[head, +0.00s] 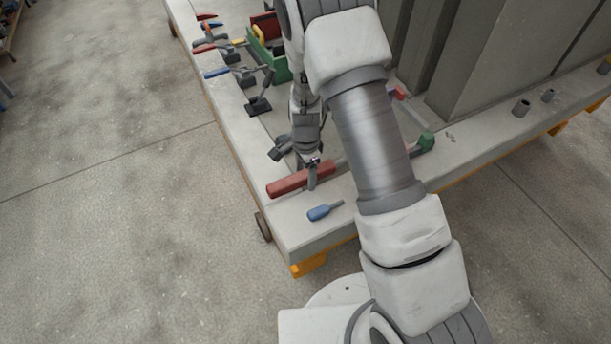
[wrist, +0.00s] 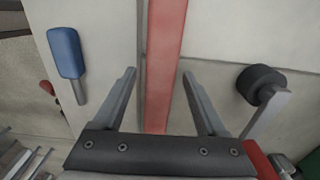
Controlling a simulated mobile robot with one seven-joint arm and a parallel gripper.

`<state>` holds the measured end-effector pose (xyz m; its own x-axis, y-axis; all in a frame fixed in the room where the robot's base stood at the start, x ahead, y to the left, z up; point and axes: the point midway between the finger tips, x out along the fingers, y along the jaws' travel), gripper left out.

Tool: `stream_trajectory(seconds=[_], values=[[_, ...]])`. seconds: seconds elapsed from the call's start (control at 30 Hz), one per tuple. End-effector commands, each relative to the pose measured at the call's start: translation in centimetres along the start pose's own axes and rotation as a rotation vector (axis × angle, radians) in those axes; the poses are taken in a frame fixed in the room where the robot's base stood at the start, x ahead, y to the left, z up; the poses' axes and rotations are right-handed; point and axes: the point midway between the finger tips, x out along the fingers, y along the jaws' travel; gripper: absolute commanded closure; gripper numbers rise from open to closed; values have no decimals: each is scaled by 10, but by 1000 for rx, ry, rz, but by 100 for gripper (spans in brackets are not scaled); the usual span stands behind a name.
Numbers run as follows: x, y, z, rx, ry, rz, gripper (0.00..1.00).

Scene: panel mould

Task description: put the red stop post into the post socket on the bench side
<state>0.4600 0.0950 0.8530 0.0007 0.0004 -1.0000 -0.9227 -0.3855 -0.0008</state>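The red stop post (head: 288,184) lies flat on the near left part of the bench; a red bar in the wrist view (wrist: 165,60) appears to be the same post. My gripper (head: 312,178) is at the post in the head view. In the wrist view my gripper (wrist: 158,76) is open, with one finger on each side of the red bar and gaps on both sides.
A blue-handled tool (head: 320,212) lies near the front bench edge, also in the wrist view (wrist: 65,55). A black round-headed part (wrist: 260,84) is right of the post there. Clamps (head: 245,77) and a green crate (head: 272,68) are farther back. Tall grey panels (head: 485,70) stand behind my arm.

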Motion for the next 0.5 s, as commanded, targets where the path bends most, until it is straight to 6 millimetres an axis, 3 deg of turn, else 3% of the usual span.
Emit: stream_trajectory(seconds=[0.03,0.37,0.5], values=[[0,0,0,0,0,0,37],[0,0,0,0,0,1,96],[0,0,0,-1,0,1,100]])
